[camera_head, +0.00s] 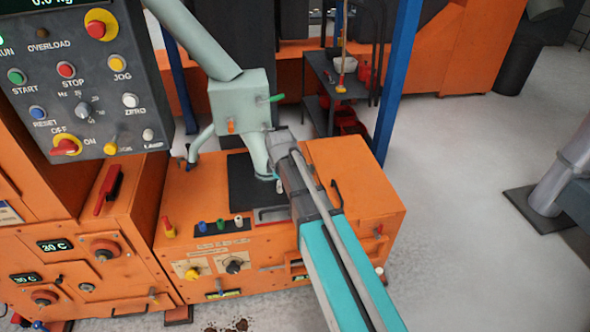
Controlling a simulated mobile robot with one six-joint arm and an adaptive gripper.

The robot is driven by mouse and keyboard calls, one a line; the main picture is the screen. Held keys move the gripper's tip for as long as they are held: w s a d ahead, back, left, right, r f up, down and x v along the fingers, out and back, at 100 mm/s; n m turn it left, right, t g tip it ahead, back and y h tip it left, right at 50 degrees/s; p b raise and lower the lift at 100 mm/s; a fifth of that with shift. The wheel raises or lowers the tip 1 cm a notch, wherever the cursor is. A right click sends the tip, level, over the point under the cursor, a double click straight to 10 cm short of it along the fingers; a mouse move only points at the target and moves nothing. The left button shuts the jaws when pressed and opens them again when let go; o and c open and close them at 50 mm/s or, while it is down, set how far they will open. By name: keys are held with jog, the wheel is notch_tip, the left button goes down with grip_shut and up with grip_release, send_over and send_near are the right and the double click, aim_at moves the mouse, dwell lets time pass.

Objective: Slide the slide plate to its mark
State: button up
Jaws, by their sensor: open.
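My arm reaches in from the lower right, and its dark grey end lies in front of the pale green spout and the right part of the orange cabinet (345,165). My gripper's fingers cannot be made out; the arm's own links hide that spot. A black plate (248,185) lies on the cabinet top below the spout. A narrow grey metal piece (271,214) shows at the plate's front edge, partly behind the arm. I cannot tell for sure which of these is the slide plate. No mark for it can be made out.
A pale green box and chute (238,105) stand over the cabinet. A grey control panel (90,85) with buttons is close at the upper left. A blue post (398,80) and a dark shelf stand (338,90) are behind. Open floor (460,180) lies to the right.

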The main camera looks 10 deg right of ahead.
jog(key=s+d+r+m+p, duration=0.3)
jog(key=s+r+m+p, duration=0.3)
jog(key=s+r+p, duration=0.1)
jog(key=shift+d+r+g+p, duration=0.2)
jog(key=shift+r+g+p, duration=0.2)
jog(key=shift+r+p, duration=0.5)
jog(key=n+t+b, duration=0.1)
jog(key=n+b, duration=0.8)
jog(key=b, duration=0.6)
send_over(276, 209)
jog(key=s, duration=0.3)
notch_tip(276, 209, down, 14)
jog(key=shift+a, duration=0.15)
jog(key=shift+w+f, duration=0.1)
jog(key=shift+f, duration=0.1)
jog(key=w+f+b, duration=0.1)
jog(key=f+b, duration=0.8)
jog(key=w+f+b, duration=0.1)
jog(key=f+b, duration=0.3)
jog(key=shift+w+f, duration=0.15)
jog(key=shift+w, duration=0.15)
